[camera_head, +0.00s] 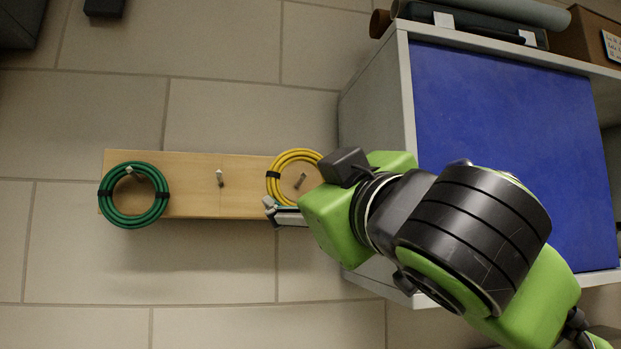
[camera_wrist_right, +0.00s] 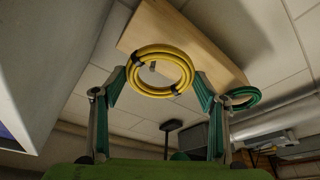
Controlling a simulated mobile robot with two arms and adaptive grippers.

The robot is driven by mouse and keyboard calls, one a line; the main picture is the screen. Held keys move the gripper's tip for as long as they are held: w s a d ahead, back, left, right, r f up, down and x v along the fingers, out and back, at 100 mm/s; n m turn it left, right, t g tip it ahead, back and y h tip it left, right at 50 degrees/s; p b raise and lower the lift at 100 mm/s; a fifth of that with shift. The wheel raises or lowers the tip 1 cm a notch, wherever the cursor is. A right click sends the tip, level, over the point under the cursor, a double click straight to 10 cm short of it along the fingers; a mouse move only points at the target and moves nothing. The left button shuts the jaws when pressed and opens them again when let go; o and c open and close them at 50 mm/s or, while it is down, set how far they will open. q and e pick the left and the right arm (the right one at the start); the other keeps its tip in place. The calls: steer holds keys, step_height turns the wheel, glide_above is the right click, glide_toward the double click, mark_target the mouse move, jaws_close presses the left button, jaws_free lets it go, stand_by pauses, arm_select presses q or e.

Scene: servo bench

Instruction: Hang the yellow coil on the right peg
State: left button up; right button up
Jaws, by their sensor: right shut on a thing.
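The yellow coil (camera_head: 289,157) is at the right end of the wooden board, with the right peg (camera_head: 300,180) showing inside its ring. Its right part is hidden behind my right arm. In the right wrist view the yellow coil (camera_wrist_right: 160,86) sits between the two fingers of my right gripper (camera_wrist_right: 158,84), which is shut on it. A short peg shows through the ring there. In the head view my right gripper (camera_head: 276,211) is at the coil's lower edge. Whether the coil rests on the peg is unclear. My left gripper is not in view.
The wooden board (camera_head: 195,190) carries a bare middle peg (camera_head: 220,177). A green coil (camera_head: 107,206) hangs around the left peg (camera_head: 130,172). A grey cabinet with a blue panel (camera_head: 500,130) stands to the right, close to my right arm.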

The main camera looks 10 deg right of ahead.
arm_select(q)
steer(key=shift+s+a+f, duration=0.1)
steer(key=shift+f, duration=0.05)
arm_select(e)
steer(key=shift+w+f, duration=0.25)
steer(key=shift+w, duration=0.55)
steer(key=shift+w+f, duration=0.25)
steer(key=shift+w, duration=0.6)
steer(key=shift+w+f, duration=0.25)
steer(key=shift+w, duration=0.55)
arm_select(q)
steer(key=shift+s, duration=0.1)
arm_select(e)
steer(key=o, duration=1.2)
